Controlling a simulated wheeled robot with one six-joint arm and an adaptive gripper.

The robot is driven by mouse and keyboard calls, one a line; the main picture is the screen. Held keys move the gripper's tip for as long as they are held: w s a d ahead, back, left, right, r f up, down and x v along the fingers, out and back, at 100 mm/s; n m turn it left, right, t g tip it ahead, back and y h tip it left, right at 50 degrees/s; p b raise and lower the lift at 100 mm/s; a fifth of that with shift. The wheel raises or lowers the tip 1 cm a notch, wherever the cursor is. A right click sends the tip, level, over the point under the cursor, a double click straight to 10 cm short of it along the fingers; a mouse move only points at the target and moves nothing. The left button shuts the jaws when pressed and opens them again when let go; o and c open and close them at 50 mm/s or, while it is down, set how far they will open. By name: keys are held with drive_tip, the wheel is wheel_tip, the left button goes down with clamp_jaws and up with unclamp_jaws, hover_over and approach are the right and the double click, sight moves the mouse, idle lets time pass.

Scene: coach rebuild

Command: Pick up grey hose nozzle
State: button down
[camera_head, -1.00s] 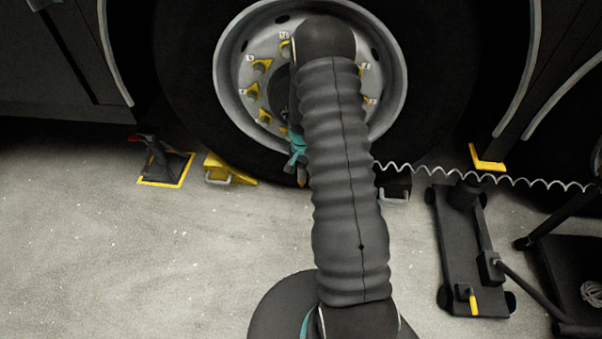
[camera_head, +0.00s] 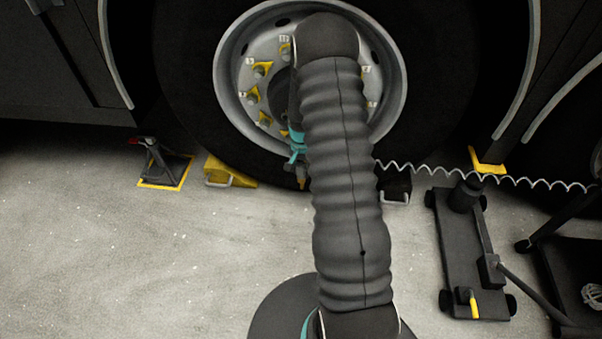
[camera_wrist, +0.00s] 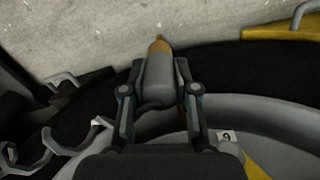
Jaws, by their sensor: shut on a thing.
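The grey hose nozzle (camera_wrist: 158,78) with a brass-coloured tip lies between the two fingers of my gripper (camera_wrist: 159,94) in the wrist view. The fingers are shut on its grey body, one on each side, and the tip points away from the gripper. In the head view my arm hides most of the gripper and nozzle; only the brass tip (camera_head: 301,184) and some teal gripper parts show, in front of the tyre's lower part. A coiled hose (camera_head: 480,178) runs from behind my arm to the right.
A large wheel (camera_head: 228,100) with yellow lug markers stands right behind my arm. A yellow wheel chock (camera_head: 230,172) and a jack stand (camera_head: 160,165) are on the floor at left. A dark trolley jack (camera_head: 462,255) stands at right. The left foreground floor is clear.

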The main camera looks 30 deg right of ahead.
drive_tip(key=shift+r, duration=0.8)
drive_tip(key=s+a+b, duration=0.1)
drive_tip(key=s+a, duration=0.9)
drive_tip(key=s, duration=0.5)
drive_tip(key=shift+r+p, duration=1.45)
drive_tip(key=shift+r, duration=0.95)
